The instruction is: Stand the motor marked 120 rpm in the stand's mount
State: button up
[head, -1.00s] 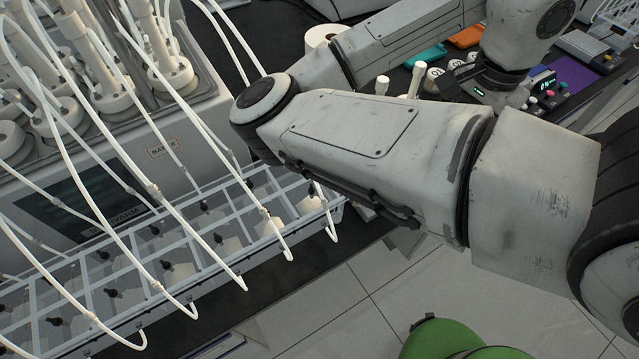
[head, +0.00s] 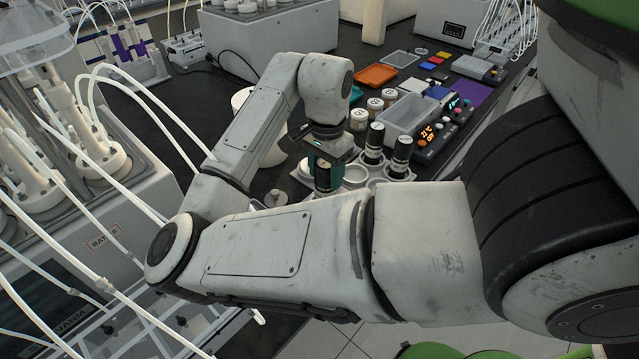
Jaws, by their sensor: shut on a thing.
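My gripper (head: 325,160) points down over the black bench, beyond my forearm. It is shut on a dark teal-and-black cylinder (head: 323,180), which looks like a motor and hangs about upright. Its marking cannot be read. Its lower end is close to a pale holder with round openings, and I cannot tell whether it touches. Two black cylinders with pale bands, (head: 375,140) and (head: 401,153), stand upright in that white holder (head: 402,177) just right of my gripper. I cannot make out 120 rpm on either. The stand's mount is not clearly identifiable; a small metal disc with a peg (head: 275,198) lies left of the gripper.
Several lidded jars (head: 375,106) and a clear bin (head: 408,118) stand behind. A control box with lit digits (head: 440,130) is at the right. An orange tray (head: 376,76) lies farther back. Reactors with white tubes (head: 100,150) crowd the left.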

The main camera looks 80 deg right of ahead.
aim_at(320, 185)
jog(key=shift+w+d+f, duration=0.2)
jog(key=shift+w+f, duration=0.3)
jog(key=shift+f, duration=0.15)
jog(key=shift+w+f, duration=0.15)
jog(key=shift+f, duration=1.65)
jog(key=shift+f, duration=0.15)
jog(key=o, duration=1.4)
notch_tip(320, 185, up, 12)
jog(key=shift+r, duration=0.2)
jog(key=shift+d, duration=0.1)
